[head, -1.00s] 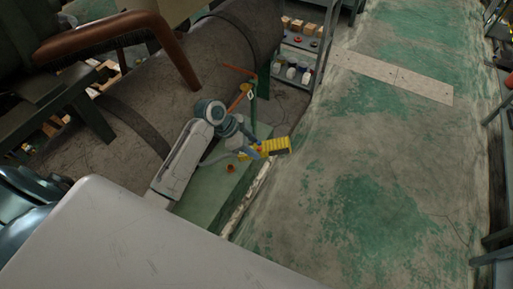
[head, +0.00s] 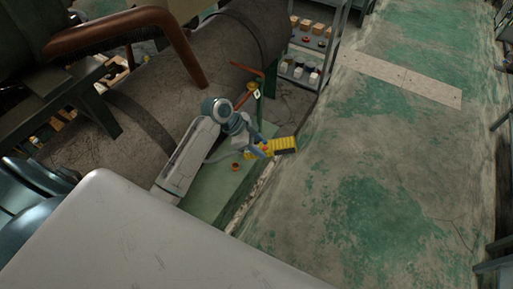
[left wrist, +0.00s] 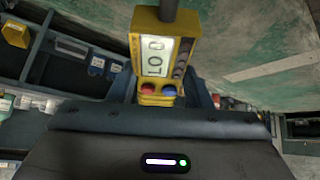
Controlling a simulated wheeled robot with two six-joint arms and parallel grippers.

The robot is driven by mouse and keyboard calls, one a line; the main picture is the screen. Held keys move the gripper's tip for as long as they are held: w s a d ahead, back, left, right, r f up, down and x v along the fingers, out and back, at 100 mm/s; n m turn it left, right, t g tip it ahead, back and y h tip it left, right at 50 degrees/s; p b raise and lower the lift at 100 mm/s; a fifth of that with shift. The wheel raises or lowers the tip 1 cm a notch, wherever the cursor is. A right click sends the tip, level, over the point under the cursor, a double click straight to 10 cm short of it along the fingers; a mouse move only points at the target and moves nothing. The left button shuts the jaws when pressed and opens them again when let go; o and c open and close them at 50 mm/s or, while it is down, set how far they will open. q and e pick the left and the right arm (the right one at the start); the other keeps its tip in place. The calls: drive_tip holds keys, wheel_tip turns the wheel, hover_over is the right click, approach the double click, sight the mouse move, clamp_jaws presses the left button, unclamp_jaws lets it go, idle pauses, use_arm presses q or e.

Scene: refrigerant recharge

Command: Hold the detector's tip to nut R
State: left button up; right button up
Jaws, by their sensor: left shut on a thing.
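The yellow detector (head: 284,146) is in my left gripper (head: 262,150), which is shut on it beside the green bench. In the left wrist view the detector (left wrist: 160,55) stands between the fingers. Its pale display and a red and a blue button face the camera, and a dark stem rises from its top out of the frame. The detector's tip cannot be made out. A copper pipe (head: 245,97) with a small white tag stands behind the gripper. I cannot tell which fitting is nut R. My right gripper is not in view.
A green bench top (head: 215,187) with a small orange-red round piece (head: 235,167) lies below my arm. A large grey cylinder (head: 185,60) fills the back left. A shelf (head: 312,55) with boxes stands behind.

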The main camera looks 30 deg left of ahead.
sight(276, 148)
use_arm(q)
drive_tip(key=shift+d+r+p, duration=0.35)
drive_tip(key=shift+d, duration=0.1)
drive_tip(key=d, duration=0.1)
drive_tip(key=d+r+p, duration=0.1)
drive_tip(key=d+p, duration=0.1)
drive_tip(key=shift+s+d+r, duration=0.2)
drive_tip(key=shift+d+r, duration=0.2)
drive_tip(key=shift+d+r+p, duration=0.2)
drive_tip(key=shift+d+p, duration=0.25)
drive_tip(key=shift+d, duration=0.25)
